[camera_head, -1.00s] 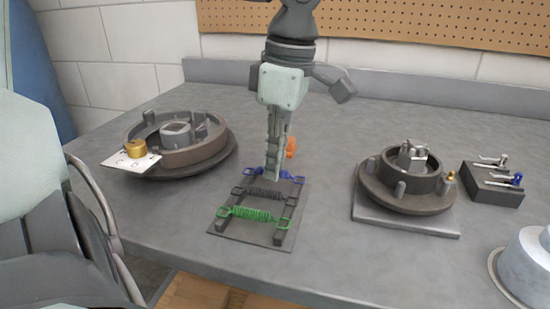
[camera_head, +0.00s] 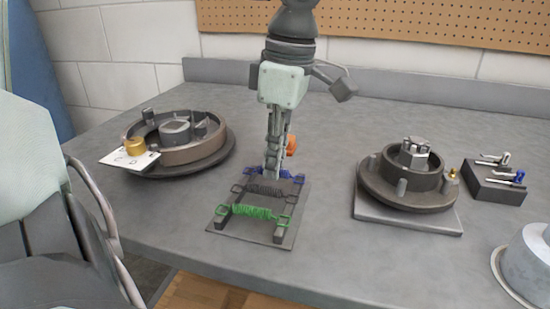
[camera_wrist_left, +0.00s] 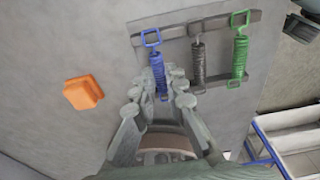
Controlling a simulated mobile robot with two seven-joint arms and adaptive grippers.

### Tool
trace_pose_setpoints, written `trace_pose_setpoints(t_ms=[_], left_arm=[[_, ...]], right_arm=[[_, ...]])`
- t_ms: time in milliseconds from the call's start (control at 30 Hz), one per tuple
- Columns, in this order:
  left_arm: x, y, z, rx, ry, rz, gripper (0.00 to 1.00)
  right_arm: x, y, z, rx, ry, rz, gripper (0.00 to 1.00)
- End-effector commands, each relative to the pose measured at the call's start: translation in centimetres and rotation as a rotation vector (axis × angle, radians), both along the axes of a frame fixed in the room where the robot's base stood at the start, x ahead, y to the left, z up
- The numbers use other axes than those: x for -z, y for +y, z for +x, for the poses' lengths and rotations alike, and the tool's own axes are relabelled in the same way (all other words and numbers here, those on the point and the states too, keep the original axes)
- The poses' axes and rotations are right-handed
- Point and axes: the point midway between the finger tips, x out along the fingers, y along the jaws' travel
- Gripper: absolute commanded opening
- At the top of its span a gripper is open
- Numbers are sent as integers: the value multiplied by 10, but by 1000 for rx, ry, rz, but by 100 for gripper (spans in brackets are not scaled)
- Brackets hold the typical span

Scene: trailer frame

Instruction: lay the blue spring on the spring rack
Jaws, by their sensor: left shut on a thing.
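The blue spring (camera_wrist_left: 158,72) is between the fingertips of my left gripper (camera_wrist_left: 162,90), which is shut on it. In the left wrist view its upper hook lies at the rail of the spring rack (camera_wrist_left: 177,29); its lower end is hidden by the fingers. In the head view my left gripper (camera_head: 274,172) points down at the rack's far side, with blue spring ends (camera_head: 289,175) showing beside it. The rack (camera_head: 232,237) also bears a black spring (camera_head: 265,190) and a green spring (camera_head: 252,212). I cannot tell whether the blue spring rests on both rails.
An orange block (camera_head: 291,144) stands behind the gripper. A round brown housing (camera_head: 180,150) is at the left, another (camera_head: 405,190) on a plate at the right. A dark tool block (camera_head: 492,185) and a metal cylinder (camera_head: 530,262) lie further right. Bare bench lies between them.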

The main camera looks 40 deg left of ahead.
Motion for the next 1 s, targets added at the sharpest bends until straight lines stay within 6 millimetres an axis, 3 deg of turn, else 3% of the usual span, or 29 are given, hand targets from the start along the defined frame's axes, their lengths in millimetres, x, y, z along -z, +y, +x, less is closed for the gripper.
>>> trace_pose_setpoints(t_ms=[267,300,467,667,800,1000], left_arm=[[0,0,0,0,0,0,0],[0,0,0,0,0,0,16],[0,0,0,0,0,0,35],[0,0,0,0,0,0,36],[0,0,0,0,0,0,22],[0,0,0,0,0,0,22]], right_arm=[[0,0,0,0,0,0,40],[0,0,0,0,0,0,40],[0,0,0,0,0,0,40],[0,0,0,0,0,0,40],[0,0,0,0,0,0,40],[0,0,0,0,0,0,40]])
